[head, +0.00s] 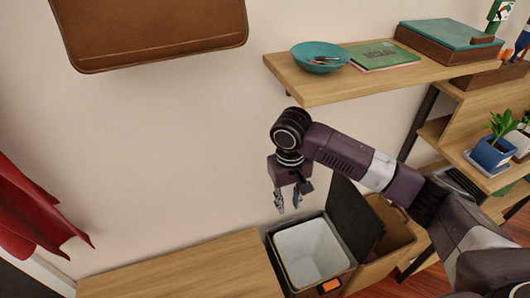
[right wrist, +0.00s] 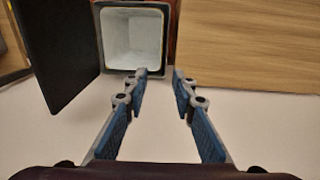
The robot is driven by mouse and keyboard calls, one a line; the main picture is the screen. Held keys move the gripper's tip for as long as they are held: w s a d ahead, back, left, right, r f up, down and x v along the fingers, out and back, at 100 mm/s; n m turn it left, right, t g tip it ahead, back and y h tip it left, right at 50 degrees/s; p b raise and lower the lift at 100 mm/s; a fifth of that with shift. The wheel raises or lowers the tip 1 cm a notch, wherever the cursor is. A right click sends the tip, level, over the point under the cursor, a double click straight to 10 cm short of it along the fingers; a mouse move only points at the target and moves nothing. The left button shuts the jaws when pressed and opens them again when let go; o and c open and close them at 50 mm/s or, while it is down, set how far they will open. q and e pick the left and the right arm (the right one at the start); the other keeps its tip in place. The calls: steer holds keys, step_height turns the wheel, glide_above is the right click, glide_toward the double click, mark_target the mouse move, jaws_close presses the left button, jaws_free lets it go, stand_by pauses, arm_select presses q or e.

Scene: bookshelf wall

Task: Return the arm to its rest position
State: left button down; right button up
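My right arm (head: 345,155) comes in from the right in the head view, raised and bent at the wrist. My right gripper (head: 288,201) points down, open, with nothing between its fingers. It is above the open bin with a white inside (head: 310,252). In the right wrist view the two fingers (right wrist: 160,75) are apart, and the bin (right wrist: 133,40) lies beyond them with its dark lid (right wrist: 52,50) swung open. My left gripper is not in view.
A wall shelf (head: 325,88) with a teal bowl (head: 318,55) and a green book (head: 385,54) is behind the arm. A wooden surface (head: 185,268) lies left of the bin. A shelf unit with a potted plant (head: 495,150) stands at right. A brown bag (head: 150,30) hangs at upper left.

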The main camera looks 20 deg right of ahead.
steer(key=s+a+f+n+t+y, duration=0.2)
steer(key=s+a+f+n+y, duration=0.15)
steer(key=s+a+f, duration=0.55)
steer(key=s+d+m+t+h, duration=0.1)
steer(key=s+d, duration=0.4)
steer(key=s, duration=0.2)
steer(key=s+d+m+t+h, duration=0.1)
steer(key=s+d+m+h, duration=0.1)
steer(key=s+d, duration=0.4)
step_height(320, 180, down, 24)
steer(key=s+a+f+g, duration=0.1)
steer(key=s+a+g, duration=0.1)
steer(key=s+d+f, duration=0.1)
steer(key=s+f, duration=0.7)
steer(key=s, duration=0.1)
steer(key=s+d+f+n+g, duration=0.1)
steer(key=s+d+f, duration=0.1)
steer(key=s+f, duration=0.6)
steer(key=shift+s+d+f, duration=0.25)
steer(key=shift+s+f, duration=0.05)
steer(key=shift+s, duration=0.2)
